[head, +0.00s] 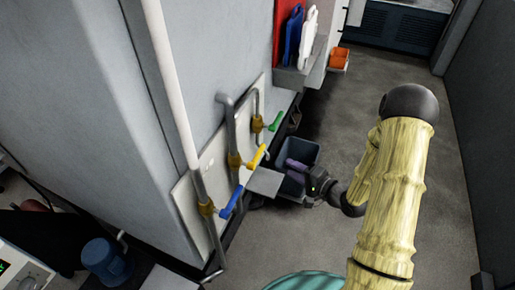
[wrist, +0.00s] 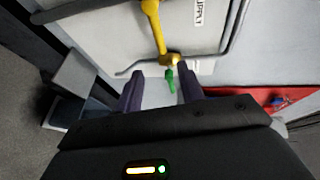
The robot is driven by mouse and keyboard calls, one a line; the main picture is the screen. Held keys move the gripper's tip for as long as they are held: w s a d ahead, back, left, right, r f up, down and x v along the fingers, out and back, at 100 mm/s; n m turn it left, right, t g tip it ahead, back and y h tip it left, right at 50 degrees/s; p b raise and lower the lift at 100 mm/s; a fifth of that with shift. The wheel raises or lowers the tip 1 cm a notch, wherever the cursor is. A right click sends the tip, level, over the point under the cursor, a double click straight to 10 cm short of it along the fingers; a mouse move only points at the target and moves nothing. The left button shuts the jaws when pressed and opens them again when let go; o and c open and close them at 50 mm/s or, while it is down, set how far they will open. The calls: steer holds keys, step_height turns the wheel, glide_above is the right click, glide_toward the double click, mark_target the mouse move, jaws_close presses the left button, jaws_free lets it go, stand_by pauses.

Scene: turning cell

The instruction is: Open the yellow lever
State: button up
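The yellow lever (head: 257,157) is on the middle valve of a pale wall panel in the head view. It slants up and to the right from its brass body. In the wrist view the yellow lever (wrist: 156,28) lies beyond the fingertips, near the top. My gripper (head: 291,164) is to the right of the lever, apart from it. In the wrist view my gripper (wrist: 160,72) shows two separated purple fingers with nothing held between them. The green lever (wrist: 170,80) shows in the gap between them, farther back.
A blue lever (head: 231,202) sits below the yellow one and a green lever (head: 276,121) above. Vertical grey pipes run along the panel (head: 190,208). A grey shelf (head: 265,182) and a blue-grey bin (head: 309,150) are close to my gripper. The floor to the right is clear.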

mark_target(257, 155)
steer(key=p+x, duration=0.4)
steer(key=x, duration=1.3)
steer(key=shift+w+a, duration=0.1)
steer(key=shift+w, duration=0.05)
steer(key=shift+c, duration=0.2)
jaws_close()
